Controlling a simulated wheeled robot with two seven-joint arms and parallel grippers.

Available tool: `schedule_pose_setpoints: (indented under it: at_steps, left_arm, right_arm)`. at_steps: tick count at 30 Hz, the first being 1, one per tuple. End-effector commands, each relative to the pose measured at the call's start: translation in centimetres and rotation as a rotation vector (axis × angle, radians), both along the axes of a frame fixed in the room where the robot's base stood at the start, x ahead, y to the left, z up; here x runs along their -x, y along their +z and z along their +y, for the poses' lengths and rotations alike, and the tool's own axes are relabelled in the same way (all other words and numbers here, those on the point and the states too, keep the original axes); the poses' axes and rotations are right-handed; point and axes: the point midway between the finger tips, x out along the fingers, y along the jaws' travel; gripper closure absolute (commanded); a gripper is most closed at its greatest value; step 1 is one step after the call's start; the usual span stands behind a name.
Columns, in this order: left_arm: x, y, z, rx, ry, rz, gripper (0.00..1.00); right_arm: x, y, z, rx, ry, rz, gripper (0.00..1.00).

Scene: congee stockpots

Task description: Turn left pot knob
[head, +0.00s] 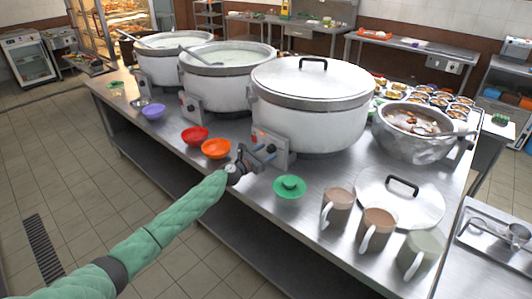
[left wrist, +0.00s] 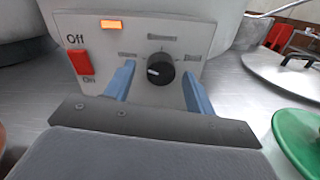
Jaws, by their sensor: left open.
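A large white stockpot with its lid on (head: 312,110) stands nearest on the steel table, with a control box (head: 270,149) on its front. Two open pots of pale congee, the middle pot (head: 215,92) and the far left pot (head: 160,68), have their own boxes. My left gripper (head: 262,154) is at the lidded pot's box. In the left wrist view its blue fingers (left wrist: 158,88) are open, one each side of the round black knob (left wrist: 160,69), whose white mark points left. Contact cannot be told. A red switch (left wrist: 80,62) and lit orange lamp (left wrist: 111,24) are beside it.
Several mugs (head: 378,229), a loose lid (head: 400,205) and a metal pot (head: 412,135) stand farther right.

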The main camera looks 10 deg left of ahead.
Motion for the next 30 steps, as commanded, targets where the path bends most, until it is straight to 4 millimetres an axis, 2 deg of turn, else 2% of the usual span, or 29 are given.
schedule_pose_setpoints:
  at_steps: [10,15,17,30]
  left_arm:
    - [-0.24,0.01,-0.19,0.0,0.0,0.0,0.47]
    - [-0.24,0.0,-0.19,-0.001,0.0,-0.001,0.81]
    - [-0.24,0.0,-0.19,-0.001,0.0,-0.001,0.9]
    - [-0.21,0.01,-0.2,-0.082,0.0,-0.046,0.9]
  right_arm:
    - [-0.17,0.02,0.08,-0.002,0.0,-0.003,0.64]
    - [-0.14,0.01,0.08,-0.001,0.0,-0.002,0.64]
    - [-0.13,0.0,0.07,-0.001,0.0,-0.001,0.64]
    - [0.22,-0.28,-0.06,0.0,0.0,0.001,0.64]
